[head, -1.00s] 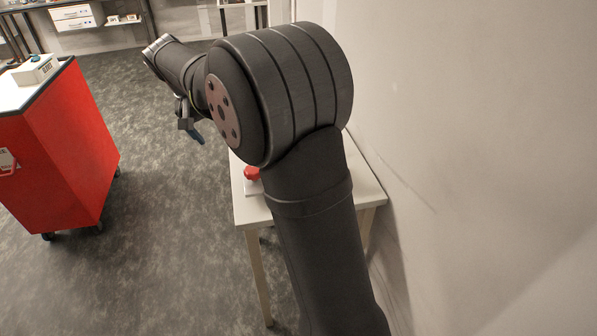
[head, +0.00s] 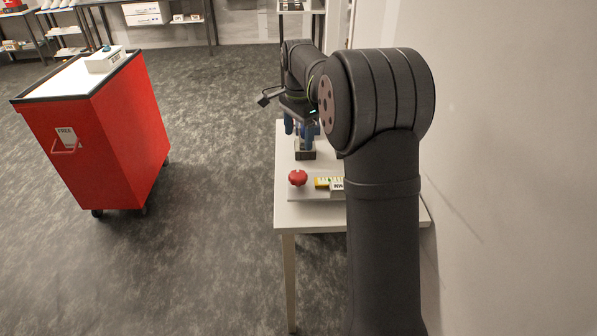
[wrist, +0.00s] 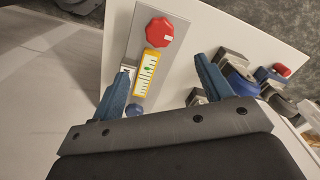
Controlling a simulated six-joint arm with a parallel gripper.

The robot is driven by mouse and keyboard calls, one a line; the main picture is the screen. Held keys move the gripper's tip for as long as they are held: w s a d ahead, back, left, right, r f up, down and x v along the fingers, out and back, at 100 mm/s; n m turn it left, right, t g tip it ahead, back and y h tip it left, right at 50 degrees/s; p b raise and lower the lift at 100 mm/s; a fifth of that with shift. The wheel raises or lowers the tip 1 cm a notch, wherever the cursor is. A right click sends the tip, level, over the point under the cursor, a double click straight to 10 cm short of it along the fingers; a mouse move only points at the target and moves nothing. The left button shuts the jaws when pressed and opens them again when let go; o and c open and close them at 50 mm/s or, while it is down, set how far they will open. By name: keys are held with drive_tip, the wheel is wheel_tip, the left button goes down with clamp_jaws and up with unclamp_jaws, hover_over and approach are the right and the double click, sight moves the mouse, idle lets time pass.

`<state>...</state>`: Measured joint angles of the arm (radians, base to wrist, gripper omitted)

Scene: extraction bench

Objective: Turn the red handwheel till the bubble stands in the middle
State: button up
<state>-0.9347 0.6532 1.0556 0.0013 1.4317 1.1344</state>
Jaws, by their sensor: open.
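The red handwheel (head: 298,177) sits on a grey plate (head: 302,195) near the front left of the white table. It also shows at the top of the wrist view (wrist: 160,33). Beside it on the plate is a yellow level (head: 321,183) with a marked window, also in the wrist view (wrist: 140,84). A small green patch shows in the window; I cannot tell exactly where the bubble stands. My gripper (head: 299,127) has blue fingers, is open and is above the table, behind the handwheel. In the wrist view my gripper (wrist: 163,84) is apart from the handwheel, its fingers spread.
A blue knob (wrist: 135,109) is near the level. A dark block (head: 305,150) stands behind the plate. Blue, grey and red parts (wrist: 240,80) stand at the wrist view's right. The wall is close on the right; a red cart (head: 110,130) stands left across open floor.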

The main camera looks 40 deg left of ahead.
sight(298, 174)
wheel_tip(298, 174, down, 14)
drive_tip(key=shift+r, duration=0.25)
drive_tip(key=shift+c, duration=0.4)
drive_tip(key=c, duration=0.9)
drive_tip(key=shift+n, duration=0.3)
drive_tip(key=n, duration=0.5)
drive_tip(key=shift+n, duration=0.3)
drive_tip(key=n, duration=1.2)
drive_tip(key=shift+n, duration=0.3)
drive_tip(key=n, duration=0.5)
drive_tip(key=shift+s+n, duration=0.1)
drive_tip(key=shift+n, duration=0.3)
